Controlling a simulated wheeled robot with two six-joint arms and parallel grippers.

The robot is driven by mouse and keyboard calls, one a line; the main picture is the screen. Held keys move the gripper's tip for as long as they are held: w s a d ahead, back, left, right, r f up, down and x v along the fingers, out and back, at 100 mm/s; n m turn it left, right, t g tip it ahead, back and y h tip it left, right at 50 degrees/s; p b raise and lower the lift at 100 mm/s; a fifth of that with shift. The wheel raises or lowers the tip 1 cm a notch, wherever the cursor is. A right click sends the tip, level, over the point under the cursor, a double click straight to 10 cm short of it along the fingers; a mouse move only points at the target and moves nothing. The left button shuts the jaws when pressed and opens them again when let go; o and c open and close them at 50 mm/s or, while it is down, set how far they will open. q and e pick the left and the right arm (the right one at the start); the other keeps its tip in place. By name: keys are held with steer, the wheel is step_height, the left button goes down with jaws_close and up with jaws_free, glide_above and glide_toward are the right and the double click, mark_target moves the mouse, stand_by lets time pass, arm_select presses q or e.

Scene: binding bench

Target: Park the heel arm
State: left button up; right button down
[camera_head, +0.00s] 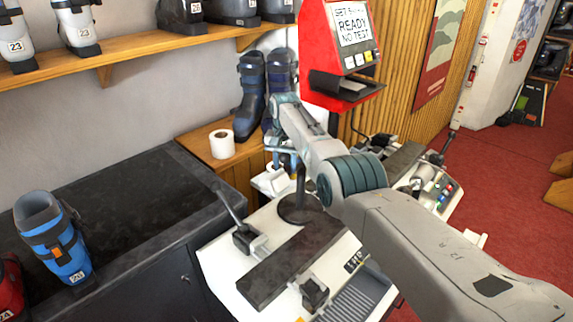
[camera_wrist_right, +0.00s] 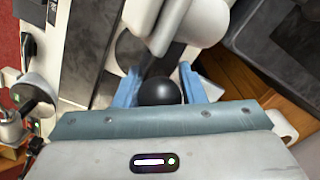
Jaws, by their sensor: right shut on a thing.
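The binding test machine (camera_head: 222,262) is a white bench unit with dark plates and a black round base (camera_head: 300,209) carrying a dark upright post (camera_head: 300,180). My right gripper (camera_head: 280,160) is at the machine's far side, close to the top of the post. In the right wrist view, its blue fingers (camera_wrist_right: 160,97) stand either side of a black ball knob (camera_wrist_right: 159,91), which I take to be the heel arm's knob, and are shut on it. My right forearm hides part of the machine in the head view. My left gripper is not in view.
A red display box (camera_head: 340,60) reading "READY NO TEST" stands behind the machine. A wooden cabinet with a paper roll (camera_head: 222,144) and blue boots (camera_head: 252,90) is at the back. A dark counter (camera_head: 110,205) holds a blue boot (camera_head: 55,240) at left.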

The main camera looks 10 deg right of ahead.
steer(key=shift+w+a+r, duration=0.2)
steer(key=shift+w+r, duration=0.05)
steer(key=shift+r, duration=0.25)
steer(key=c, duration=1.3)
jaws_free()
steer(key=shift+o, duration=1.4)
steer(key=shift+w+a+f, duration=0.1)
steer(key=shift+a, duration=0.05)
steer(key=shift+a+f, duration=0.15)
steer(key=shift+f, duration=0.05)
steer(key=shift+d+f, duration=0.15)
steer(key=shift+d, duration=0.1)
step_height(320, 180, up, 10)
steer(key=b, duration=0.3)
steer(key=shift+f, duration=0.15)
steer(key=shift+r, duration=0.6)
